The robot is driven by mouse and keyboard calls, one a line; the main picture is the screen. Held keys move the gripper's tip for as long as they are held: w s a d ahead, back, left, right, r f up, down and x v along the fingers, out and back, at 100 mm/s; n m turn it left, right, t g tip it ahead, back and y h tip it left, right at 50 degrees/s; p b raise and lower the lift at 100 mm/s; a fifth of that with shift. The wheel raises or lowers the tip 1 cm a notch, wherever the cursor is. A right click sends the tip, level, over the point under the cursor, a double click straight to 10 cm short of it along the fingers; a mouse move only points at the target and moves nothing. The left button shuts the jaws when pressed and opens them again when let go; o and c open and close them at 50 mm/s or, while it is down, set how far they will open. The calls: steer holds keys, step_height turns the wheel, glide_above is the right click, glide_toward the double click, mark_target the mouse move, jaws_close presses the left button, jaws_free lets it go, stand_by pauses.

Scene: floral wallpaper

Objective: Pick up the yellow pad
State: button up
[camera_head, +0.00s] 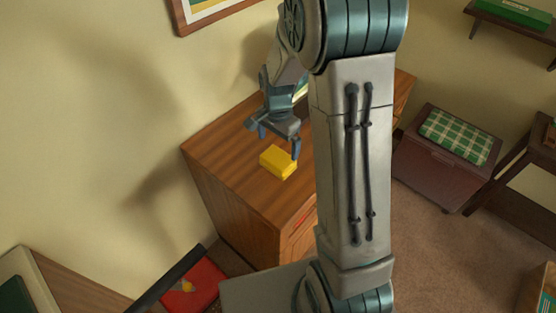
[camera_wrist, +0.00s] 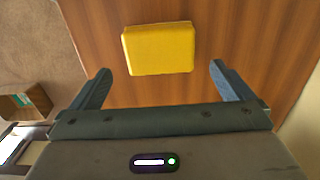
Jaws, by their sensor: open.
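The yellow pad (camera_head: 278,162) is a small block lying on top of the brown wooden cabinet (camera_head: 222,145). In the wrist view the yellow pad (camera_wrist: 158,50) lies ahead of my gripper, roughly centred between the fingers and beyond their tips. My gripper (camera_head: 279,147) is above the cabinet top, close to the pad in the head view. In the wrist view my gripper (camera_wrist: 160,82) is open with its two fingers wide apart and nothing between them. My arm hides part of the cabinet top to the right.
A picture frame (camera_head: 205,12) hangs on the wall behind the cabinet. A dark red box with a green checked cushion (camera_head: 455,137) stands on the carpet to the right. A red item (camera_head: 192,286) lies at lower left. The cabinet top around the pad looks clear.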

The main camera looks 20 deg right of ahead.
mark_target(278, 157)
steer(key=shift+f+p, duration=0.55)
steer(key=shift+f, duration=3.15)
steer(key=c, duration=0.7)
